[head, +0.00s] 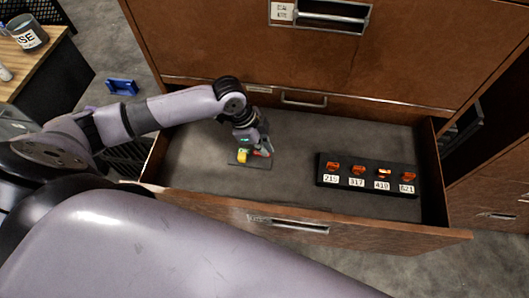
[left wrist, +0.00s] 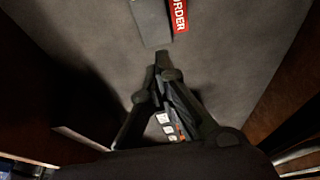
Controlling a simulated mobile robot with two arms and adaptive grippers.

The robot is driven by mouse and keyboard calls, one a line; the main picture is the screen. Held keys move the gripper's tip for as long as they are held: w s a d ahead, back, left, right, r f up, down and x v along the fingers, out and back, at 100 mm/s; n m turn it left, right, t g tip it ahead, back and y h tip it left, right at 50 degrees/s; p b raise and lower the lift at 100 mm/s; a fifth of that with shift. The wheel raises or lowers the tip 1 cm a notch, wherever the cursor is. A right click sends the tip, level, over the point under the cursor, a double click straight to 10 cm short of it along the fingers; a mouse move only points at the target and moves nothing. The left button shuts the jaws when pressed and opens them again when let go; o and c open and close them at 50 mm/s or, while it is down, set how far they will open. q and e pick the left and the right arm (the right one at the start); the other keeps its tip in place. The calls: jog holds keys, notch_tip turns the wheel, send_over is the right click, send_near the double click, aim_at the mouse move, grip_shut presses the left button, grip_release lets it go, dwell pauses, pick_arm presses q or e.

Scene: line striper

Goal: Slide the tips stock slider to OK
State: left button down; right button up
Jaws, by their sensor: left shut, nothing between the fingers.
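The tips stock slider is a small dark plate (head: 240,162) on the floor of the open drawer. A yellow block (head: 242,156) shows on its left part and a red patch (head: 263,153) on its right. In the left wrist view a grey piece (left wrist: 151,22) lies beside a red label reading "ORDER" (left wrist: 180,15). My left gripper (head: 266,149) is shut and empty, pointing down at the plate's right part; its closed tips (left wrist: 162,60) show just short of the grey piece. I cannot tell whether they touch it. My right gripper is not in view.
The drawer (head: 200,200) is pulled out of a brown cabinet (head: 220,40). A black rack (head: 370,186) with several orange pieces and number labels lies at its right. The drawer floor between is clear. A blue tray (head: 122,87) lies on the carpet at left.

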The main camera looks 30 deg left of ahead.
pick_arm(q)
jog(key=a+v, duration=0.1)
jog(key=v, duration=0.5)
jog(key=shift+s+b, duration=0.3)
jog(key=shift+b, duration=0.15)
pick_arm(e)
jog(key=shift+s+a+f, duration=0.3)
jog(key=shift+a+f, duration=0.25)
